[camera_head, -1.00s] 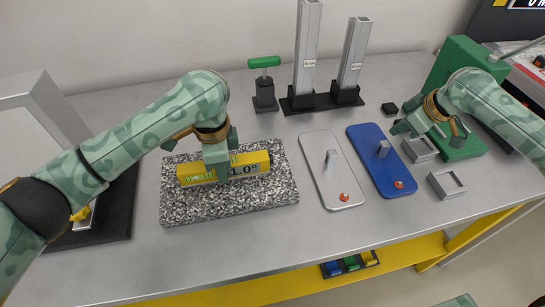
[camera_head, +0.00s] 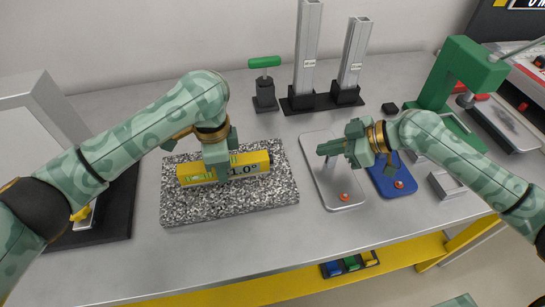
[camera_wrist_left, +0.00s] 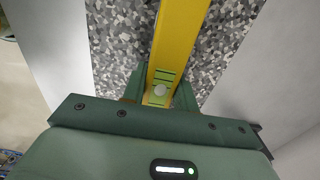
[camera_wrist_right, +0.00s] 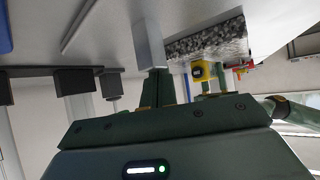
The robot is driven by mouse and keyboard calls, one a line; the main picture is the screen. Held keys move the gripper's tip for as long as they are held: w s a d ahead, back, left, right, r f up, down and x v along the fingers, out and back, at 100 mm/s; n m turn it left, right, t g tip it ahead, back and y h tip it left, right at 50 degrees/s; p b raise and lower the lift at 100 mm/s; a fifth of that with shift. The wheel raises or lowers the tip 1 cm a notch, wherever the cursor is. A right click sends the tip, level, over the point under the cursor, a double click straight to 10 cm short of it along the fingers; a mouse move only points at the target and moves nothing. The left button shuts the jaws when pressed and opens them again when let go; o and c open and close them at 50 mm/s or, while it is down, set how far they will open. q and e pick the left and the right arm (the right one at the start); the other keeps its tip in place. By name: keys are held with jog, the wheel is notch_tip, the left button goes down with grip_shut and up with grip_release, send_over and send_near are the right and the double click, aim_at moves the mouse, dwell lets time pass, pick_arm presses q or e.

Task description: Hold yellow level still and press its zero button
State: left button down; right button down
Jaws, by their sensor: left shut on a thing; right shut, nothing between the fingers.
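The yellow level (camera_head: 250,164) lies on a speckled granite slab (camera_head: 180,211) in the head view, with a display reading 1.0°. My left gripper (camera_head: 218,172) is shut on the level near its middle; in the left wrist view the fingers straddle the yellow bar (camera_wrist_left: 180,35) beside a green vial (camera_wrist_left: 161,88). My right gripper (camera_head: 335,149) is shut and empty, above the silver plate to the right of the slab and apart from the level. In the right wrist view the level's yellow end (camera_wrist_right: 197,71) shows on the slab. I cannot make out the zero button.
The silver plate (camera_head: 345,196) and the blue plate (camera_head: 392,189) each carry a post and a red button. A green clamp frame (camera_head: 450,75) stands at the right. Two metal columns (camera_head: 306,50) and a green-handled tool (camera_head: 264,90) stand at the back. The front strip of table is clear.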

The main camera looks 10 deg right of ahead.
aim_at(271, 159)
jog(key=shift+f, duration=0.1)
jog(key=shift+a, duration=4.35)
jog(key=shift+a, duration=0.15)
jog(key=shift+a, duration=0.3)
jog(key=shift+a, duration=0.4)
jog(key=shift+d, duration=0.85)
jog(key=shift+d, duration=0.15)
